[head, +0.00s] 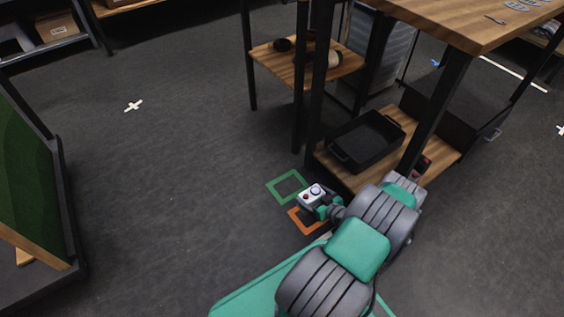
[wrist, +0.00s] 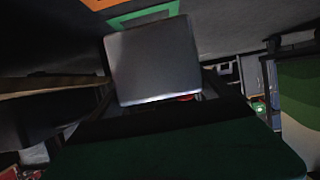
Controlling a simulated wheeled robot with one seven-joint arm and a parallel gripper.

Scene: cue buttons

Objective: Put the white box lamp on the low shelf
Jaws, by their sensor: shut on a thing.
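The white box lamp (head: 310,194) is a small pale box with a red button and a round dark-rimmed part on top. My gripper (head: 322,204) is shut on it, over the floor between a green and an orange square outline. Its height above the floor is hard to judge. In the wrist view the box shows as a grey face (wrist: 153,62) in front of the jaws, with a bit of red at its lower edge. The low shelf (head: 334,174) is the wooden board under the workbench, right of the box and partly hidden by my arm.
A black tray (head: 366,139) takes up much of the low shelf's left part. A dark red item (head: 424,163) sits near a bench leg. Black legs frame the shelf. The green outline (head: 288,187) and orange outline (head: 300,222) lie on the floor.

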